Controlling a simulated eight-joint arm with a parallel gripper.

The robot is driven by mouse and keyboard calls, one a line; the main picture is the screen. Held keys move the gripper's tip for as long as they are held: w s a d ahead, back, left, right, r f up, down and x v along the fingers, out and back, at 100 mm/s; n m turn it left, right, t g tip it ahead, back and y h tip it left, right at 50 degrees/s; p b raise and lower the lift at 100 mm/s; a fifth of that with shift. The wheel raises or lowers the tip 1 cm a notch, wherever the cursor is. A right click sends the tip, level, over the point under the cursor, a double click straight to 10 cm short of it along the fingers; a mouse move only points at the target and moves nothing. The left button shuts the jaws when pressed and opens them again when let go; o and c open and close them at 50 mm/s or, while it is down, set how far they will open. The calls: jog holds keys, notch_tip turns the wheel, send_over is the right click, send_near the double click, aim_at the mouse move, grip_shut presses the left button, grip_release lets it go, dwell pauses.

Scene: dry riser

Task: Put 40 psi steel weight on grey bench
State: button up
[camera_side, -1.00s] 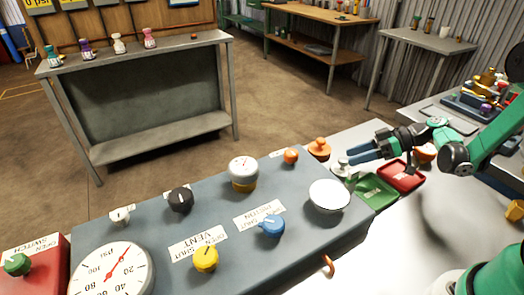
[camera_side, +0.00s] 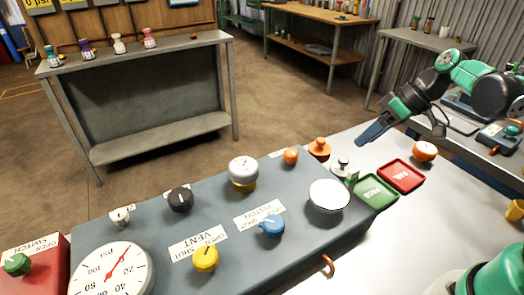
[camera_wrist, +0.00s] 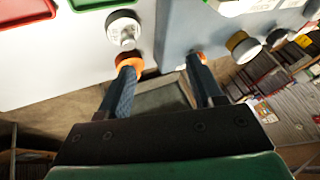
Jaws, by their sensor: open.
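A silver steel weight (camera_side: 343,167) with a round knob stands at the right end of the blue-grey panel, beside an orange knobbed weight (camera_side: 319,148). No psi mark on it is readable. The steel weight also shows near the top of the wrist view (camera_wrist: 123,30). My gripper (camera_side: 362,140) is open and empty, raised near these weights and apart from the steel one. In the wrist view, my gripper (camera_wrist: 161,66) has its left fingertip overlapping the orange weight. A grey bench (camera_side: 215,42) stands at the back left, with several small bottles on top.
The panel (camera_side: 310,235) carries a white dish (camera_side: 329,196), a silver cylinder on a yellow base (camera_side: 243,172), knobs and a gauge (camera_side: 112,270). Green (camera_side: 390,192) and red (camera_side: 416,178) trays lie to the right. Open floor separates panel and bench. Another grey table (camera_side: 425,40) stands at back right.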

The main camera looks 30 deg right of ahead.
jog(key=s+a+r+m+t+h, duration=0.2)
jog(key=s+a+h, duration=0.1)
jog(key=a, duration=0.3)
jog(key=shift+s+a+r+t+h, duration=0.15)
jog(key=shift+s+t+h, duration=0.25)
jog(key=shift+h, duration=0.4)
